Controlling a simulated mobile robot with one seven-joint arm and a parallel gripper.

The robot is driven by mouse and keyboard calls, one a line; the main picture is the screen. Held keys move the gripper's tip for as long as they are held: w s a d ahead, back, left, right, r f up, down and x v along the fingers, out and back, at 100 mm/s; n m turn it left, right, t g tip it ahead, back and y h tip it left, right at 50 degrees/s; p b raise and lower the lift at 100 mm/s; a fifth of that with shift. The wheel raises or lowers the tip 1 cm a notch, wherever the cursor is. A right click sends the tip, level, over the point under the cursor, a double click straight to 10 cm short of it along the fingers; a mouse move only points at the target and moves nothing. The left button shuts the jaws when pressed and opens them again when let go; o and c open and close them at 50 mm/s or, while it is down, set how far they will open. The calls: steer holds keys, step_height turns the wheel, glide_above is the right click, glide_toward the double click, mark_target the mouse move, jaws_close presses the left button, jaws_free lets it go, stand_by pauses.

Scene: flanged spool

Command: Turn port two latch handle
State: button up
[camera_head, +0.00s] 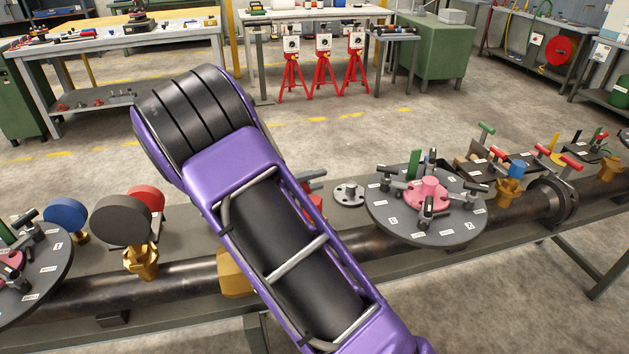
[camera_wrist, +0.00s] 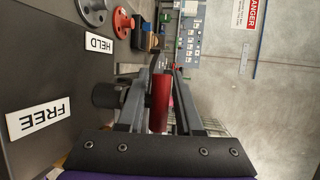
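In the wrist view a red handle (camera_wrist: 160,101) stands between the two fingers of my gripper (camera_wrist: 161,85). The fingers lie close on either side of it; whether they press on it cannot be told. A dark round knob or hub (camera_wrist: 106,95) is just left of the fingers. In the head view my purple arm hides my gripper. A bit of a red part (camera_head: 315,207) shows just past the arm's right edge. No port number is readable near the gripper.
A pipe (camera_head: 345,243) runs along the bench. A dark flange disc (camera_head: 428,232) with a pink hub and several clamps stands right of my arm. Gauges (camera_head: 122,222), a brass valve (camera_head: 141,260) and another disc (camera_head: 38,272) stand left. Open floor lies behind.

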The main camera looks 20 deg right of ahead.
steer(key=v, duration=1.2)
steer(key=shift+p, duration=0.3)
